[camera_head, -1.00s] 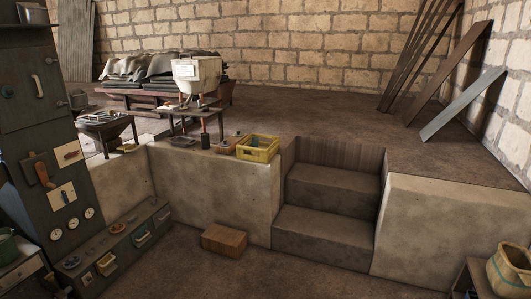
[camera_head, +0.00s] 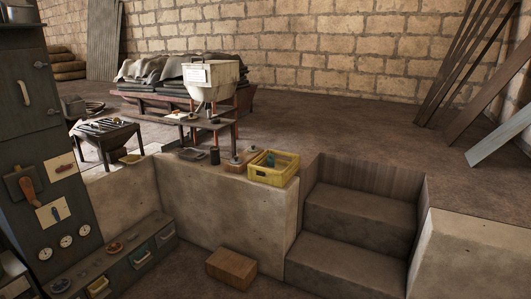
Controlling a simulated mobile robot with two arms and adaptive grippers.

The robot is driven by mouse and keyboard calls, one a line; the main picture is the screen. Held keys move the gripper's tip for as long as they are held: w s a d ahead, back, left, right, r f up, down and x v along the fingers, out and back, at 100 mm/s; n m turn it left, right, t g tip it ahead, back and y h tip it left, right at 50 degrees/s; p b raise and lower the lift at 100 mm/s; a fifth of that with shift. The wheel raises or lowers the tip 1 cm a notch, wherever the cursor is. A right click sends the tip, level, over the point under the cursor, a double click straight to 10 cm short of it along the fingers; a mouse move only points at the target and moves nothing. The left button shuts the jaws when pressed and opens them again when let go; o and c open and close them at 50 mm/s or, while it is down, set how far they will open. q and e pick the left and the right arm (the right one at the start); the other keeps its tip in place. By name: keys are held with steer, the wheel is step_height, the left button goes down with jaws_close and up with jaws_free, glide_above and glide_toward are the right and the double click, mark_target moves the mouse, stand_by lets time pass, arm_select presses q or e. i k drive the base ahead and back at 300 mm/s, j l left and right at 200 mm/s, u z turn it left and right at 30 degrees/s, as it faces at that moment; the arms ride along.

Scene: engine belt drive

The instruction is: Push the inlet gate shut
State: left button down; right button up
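Neither of my grippers is in view.
A yellow crate (camera_head: 273,173) sits on the ledge beside concrete steps (camera_head: 349,237). A wooden block (camera_head: 231,267) lies on the lower floor. A grey cabinet (camera_head: 47,213) with gauges stands at left. Planks (camera_head: 500,87) lean at right. The raised floor beyond the steps is clear.

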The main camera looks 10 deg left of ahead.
mark_target(131, 159)
steer(key=i+j+u, duration=0.15)
steer(key=i+u, duration=0.65)
steer(key=i+l+u, duration=0.15)
steer(key=i+u, duration=0.25)
steer(key=i, duration=0.1)
